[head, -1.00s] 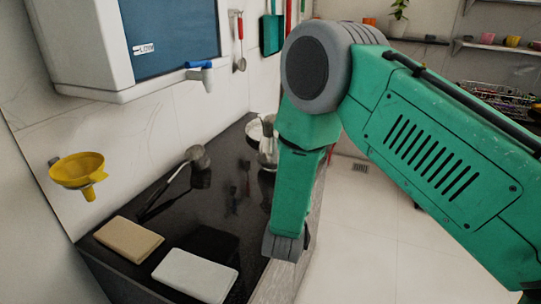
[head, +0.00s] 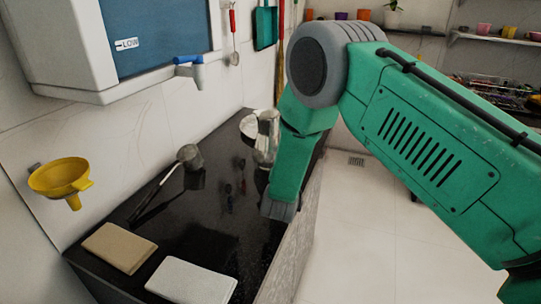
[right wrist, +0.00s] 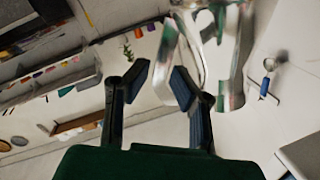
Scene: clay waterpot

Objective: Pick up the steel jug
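The steel jug (head: 267,134) stands toward the far end of the black counter in the head view, partly hidden behind my right arm. My right gripper (head: 279,211) is at the lower end of that arm, over the counter's right edge; its fingers are not clear there. In the right wrist view my right gripper (right wrist: 159,70) has its two fingers apart. A shiny, blurred steel shape, seemingly the jug (right wrist: 237,65), is close at the right finger and passes behind its tip. I cannot tell whether they touch. My left gripper is in neither view.
A pale plate (head: 249,126) is beside the jug. A yellow funnel (head: 60,177) and a water purifier with a tap (head: 190,68) are on the wall. The floor right is clear.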

